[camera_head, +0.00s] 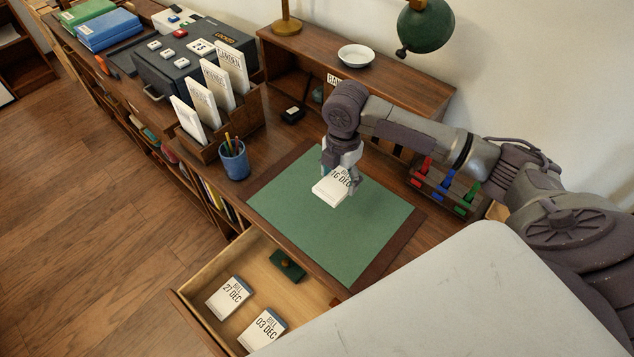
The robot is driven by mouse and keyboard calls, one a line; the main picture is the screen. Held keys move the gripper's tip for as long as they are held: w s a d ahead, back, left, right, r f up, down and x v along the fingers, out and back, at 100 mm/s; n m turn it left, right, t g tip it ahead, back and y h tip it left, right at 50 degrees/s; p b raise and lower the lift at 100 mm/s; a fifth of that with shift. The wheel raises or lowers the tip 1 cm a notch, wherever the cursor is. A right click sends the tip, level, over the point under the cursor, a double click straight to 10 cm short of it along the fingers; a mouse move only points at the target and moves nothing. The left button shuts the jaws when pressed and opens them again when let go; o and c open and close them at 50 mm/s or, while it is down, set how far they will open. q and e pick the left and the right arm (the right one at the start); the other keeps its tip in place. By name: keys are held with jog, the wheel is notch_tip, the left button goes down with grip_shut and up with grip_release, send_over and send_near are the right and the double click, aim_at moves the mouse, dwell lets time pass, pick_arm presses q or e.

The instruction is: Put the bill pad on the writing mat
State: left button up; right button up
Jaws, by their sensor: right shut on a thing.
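A white bill pad (327,191) with the print "16 DEC" is over the upper middle of the green writing mat (345,243). My right gripper (341,178) points down and is shut on this pad, its fingers covering part of the print. I cannot tell whether the pad touches the mat or hangs just above it. Two more bill pads lie in the open drawer at the front: one marked "27 DEC" (229,296) and one marked "03 DEC" (262,328). My left gripper does not show.
The open drawer (195,320) also holds a small green item (287,266). A pen cup (233,160) and a card rack (212,140) stand left of the mat. A rack of coloured stamps (445,188) stands on the right, near my arm. The mat's lower part is bare.

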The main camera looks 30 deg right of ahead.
send_over(314, 184)
jog(key=s+a, duration=0.1)
jog(key=s, duration=0.1)
notch_tip(314, 184, down, 4)
jog(key=shift+f, duration=0.2)
jog(key=shift+f+p, duration=0.35)
jog(key=shift+f, duration=1.7)
jog(key=shift+f, duration=0.15)
jog(key=o, duration=1.2)
jog(key=shift+c, duration=0.2)
notch_tip(314, 184, up, 12)
jog(key=shift+r, duration=0.2)
